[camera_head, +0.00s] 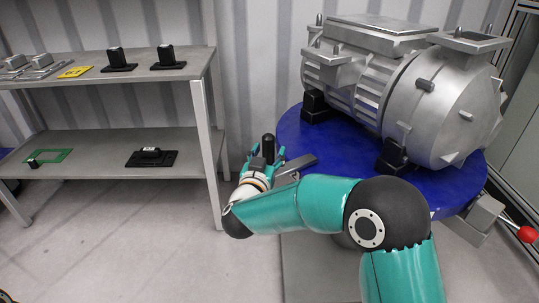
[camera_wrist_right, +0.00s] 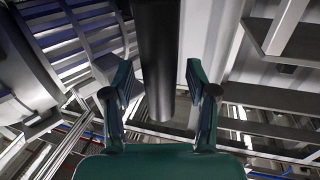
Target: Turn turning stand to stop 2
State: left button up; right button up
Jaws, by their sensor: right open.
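The turning stand is a round blue disc (camera_head: 302,150) carrying a large grey drive unit (camera_head: 437,105). An upright black handle (camera_head: 268,146) stands at the disc's left edge, by a grey metal arm (camera_head: 298,163). My right gripper (camera_head: 264,160) is at this handle. In the right wrist view the handle is a thick black cylinder (camera_wrist_right: 157,50), between the two green fingers of the open right gripper (camera_wrist_right: 157,84). My right arm hides part of the disc's front. My left gripper is not in view.
A grey shelf (camera_head: 120,141) on the left holds black fixtures (camera_head: 169,58), a yellow plate (camera_head: 75,72) and a green frame (camera_head: 48,157). A red-knobbed lever (camera_head: 526,234) sticks out at the stand's right. The floor at front left is mostly clear.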

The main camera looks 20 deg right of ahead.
jog(key=shift+w+d, duration=0.1)
jog(key=shift+w, duration=0.05)
grip_shut()
dwell(0.5)
